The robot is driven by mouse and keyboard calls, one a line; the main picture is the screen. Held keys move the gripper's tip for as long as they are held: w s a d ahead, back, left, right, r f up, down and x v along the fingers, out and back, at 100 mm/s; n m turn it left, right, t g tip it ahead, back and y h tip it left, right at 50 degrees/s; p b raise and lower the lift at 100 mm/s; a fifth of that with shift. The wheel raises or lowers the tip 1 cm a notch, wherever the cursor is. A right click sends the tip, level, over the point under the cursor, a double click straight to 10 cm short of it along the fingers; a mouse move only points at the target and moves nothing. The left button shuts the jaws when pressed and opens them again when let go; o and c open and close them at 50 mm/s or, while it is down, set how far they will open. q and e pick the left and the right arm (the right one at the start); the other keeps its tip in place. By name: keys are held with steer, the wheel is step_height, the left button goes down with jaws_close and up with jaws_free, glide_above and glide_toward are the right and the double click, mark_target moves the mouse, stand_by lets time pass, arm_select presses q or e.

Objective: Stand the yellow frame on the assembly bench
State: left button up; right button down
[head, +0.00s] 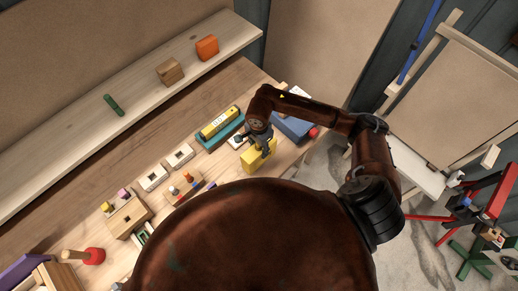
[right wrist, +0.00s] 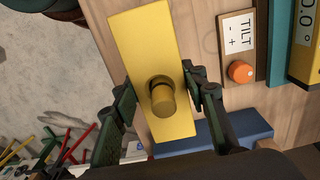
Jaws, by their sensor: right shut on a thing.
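The yellow frame (head: 250,162) is at the bench's right part in the head view, below my right gripper (head: 264,140). In the right wrist view the yellow frame (right wrist: 146,40) is a long flat plate with a round knob (right wrist: 162,97) on it. My right gripper (right wrist: 163,95) is shut on the yellow frame, with one finger on each side of the knob. The assembly bench (head: 190,160) is a wooden top. I cannot tell whether the frame touches it. My left gripper is not in view.
A teal base with a yellow level (head: 220,123) lies left of the frame. A blue block (head: 293,128) is right of it. A tilt label and an orange knob (right wrist: 241,72) are close by. Small wooden blocks and a red mallet (head: 94,256) lie further left. A shelf (head: 140,90) runs behind.

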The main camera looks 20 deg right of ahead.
steer(key=shift+f+p, duration=0.35)
steer(key=shift+f, duration=0.4)
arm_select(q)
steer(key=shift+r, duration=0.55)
arm_select(e)
steer(key=shift+f, duration=0.1)
steer(key=shift+f, duration=0.15)
steer(key=c, duration=1.7)
jaws_free()
steer(key=shift+f+b, duration=0.1)
steer(key=shift+b, duration=0.25)
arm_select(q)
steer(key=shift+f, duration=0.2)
arm_select(e)
steer(key=o, duration=0.5)
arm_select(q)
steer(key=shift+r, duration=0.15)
arm_select(e)
steer(key=shift+r, duration=0.2)
